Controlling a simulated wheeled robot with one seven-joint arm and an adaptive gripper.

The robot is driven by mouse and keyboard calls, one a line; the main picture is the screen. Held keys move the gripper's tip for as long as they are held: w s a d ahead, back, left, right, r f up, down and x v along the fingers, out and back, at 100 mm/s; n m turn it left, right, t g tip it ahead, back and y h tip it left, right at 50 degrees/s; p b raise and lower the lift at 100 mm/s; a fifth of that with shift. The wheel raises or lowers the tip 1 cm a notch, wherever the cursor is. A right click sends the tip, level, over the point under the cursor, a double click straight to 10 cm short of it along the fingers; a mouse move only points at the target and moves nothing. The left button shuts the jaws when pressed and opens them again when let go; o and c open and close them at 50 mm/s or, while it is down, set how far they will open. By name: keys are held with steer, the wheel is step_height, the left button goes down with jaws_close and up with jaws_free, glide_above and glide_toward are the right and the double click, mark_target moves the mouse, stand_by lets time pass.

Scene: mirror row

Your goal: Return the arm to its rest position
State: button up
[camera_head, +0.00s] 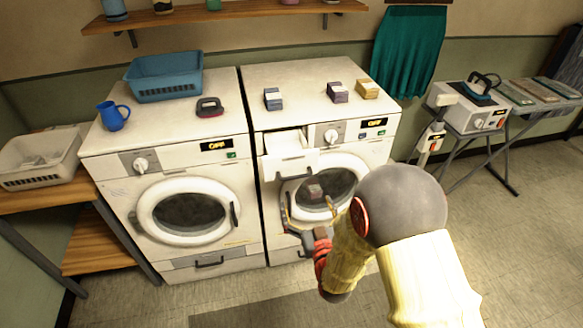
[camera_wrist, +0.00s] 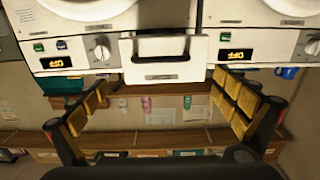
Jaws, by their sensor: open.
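My gripper (camera_head: 309,208) is in front of the right washing machine (camera_head: 382,150), below its pulled-out detergent drawer (camera_head: 287,158). Its two fingers are spread apart. In the wrist view my gripper (camera_wrist: 160,84) shows yellow finger pads on either side with nothing between them. That view is upside down and shows the drawer (camera_wrist: 162,68) beyond the fingers. My arm reaches forward from the lower right of the head view. A small grey and pink box shape (camera_head: 314,190) shows against the round door; I cannot tell whether it is behind the glass.
Several small boxes (camera_head: 338,92) stand on the right washer. The left washer (camera_head: 105,143) carries a blue basket (camera_head: 165,80), a blue mug (camera_head: 112,117) and a dark red-edged object (camera_head: 209,107). An ironing station (camera_head: 468,110) stands right. Floor (camera_head: 520,230) at right is clear.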

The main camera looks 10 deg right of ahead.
steer(key=s+f+g, duration=0.4)
steer(key=f+g, duration=0.2)
steer(key=f, duration=0.7)
steer(key=s+g, duration=0.5)
steer(key=s, duration=0.2)
steer(key=s+r, duration=0.5)
steer(key=r, duration=0.5)
steer(key=s+r+g, duration=0.1)
steer(key=s+r, duration=0.5)
steer(key=r, duration=0.5)
steer(key=s+r, duration=0.6)
steer(key=r, duration=0.4)
steer(key=shift+r, duration=0.15)
steer(key=shift+w, duration=0.1)
